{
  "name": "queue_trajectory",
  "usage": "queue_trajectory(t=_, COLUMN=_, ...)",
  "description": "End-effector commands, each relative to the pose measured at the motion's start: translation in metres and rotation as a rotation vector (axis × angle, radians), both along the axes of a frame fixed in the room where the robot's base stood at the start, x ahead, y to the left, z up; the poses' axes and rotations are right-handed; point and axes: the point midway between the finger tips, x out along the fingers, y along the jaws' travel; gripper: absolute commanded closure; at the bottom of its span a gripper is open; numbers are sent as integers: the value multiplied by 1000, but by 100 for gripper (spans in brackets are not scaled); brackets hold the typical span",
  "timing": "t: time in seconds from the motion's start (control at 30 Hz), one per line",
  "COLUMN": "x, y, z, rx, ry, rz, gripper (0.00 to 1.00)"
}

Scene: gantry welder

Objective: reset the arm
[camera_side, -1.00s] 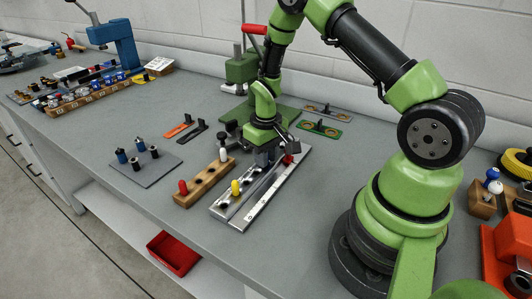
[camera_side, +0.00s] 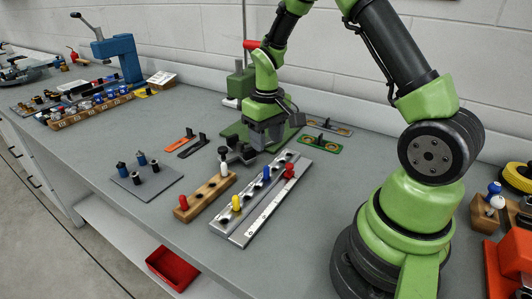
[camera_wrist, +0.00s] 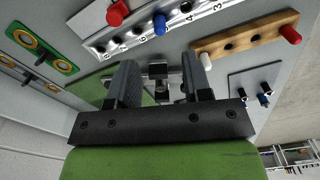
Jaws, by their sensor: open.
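My gripper (camera_side: 264,142) hangs above the bench behind the grey metal rail, in front of the green hand press. In the wrist view its two dark fingers (camera_wrist: 160,78) are spread apart with nothing held between them; parts of the press base show beyond. The blue peg also shows in the wrist view (camera_wrist: 160,24), standing clear of the fingers.
A wooden block (camera_side: 205,195) with a red and a white peg lies left of the rail. The green press (camera_side: 240,83) stands close behind my gripper. A grey plate (camera_side: 146,184) with several pegs is further left. A red bin (camera_side: 172,268) sits below the bench edge.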

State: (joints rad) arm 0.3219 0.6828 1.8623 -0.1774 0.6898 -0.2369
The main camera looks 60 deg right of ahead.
Motion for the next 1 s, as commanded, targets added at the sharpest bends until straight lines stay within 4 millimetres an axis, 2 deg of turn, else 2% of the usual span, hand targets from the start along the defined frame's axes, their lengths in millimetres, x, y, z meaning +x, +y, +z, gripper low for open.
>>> queue_trajectory(t=0.17, x=-1, y=8, z=28, rx=-5, ry=-40, rz=-6, gripper=55)
queue_trajectory(t=0.27, x=-6, y=22, z=61, rx=-6, ry=-103, rz=-19, gripper=55)
queue_trajectory(t=0.4, x=-24, y=48, z=111, rx=6, ry=-214, rz=-40, gripper=55)
queue_trajectory(t=0.6, x=-67, y=84, z=163, rx=53, ry=-373, rz=-66, gripper=55)
queue_trajectory(t=0.8, x=-117, y=111, z=190, rx=128, ry=-514, rz=-80, gripper=55)
queue_trajectory(t=1.0, x=-149, y=125, z=196, rx=188, ry=-597, rz=-85, gripper=55)
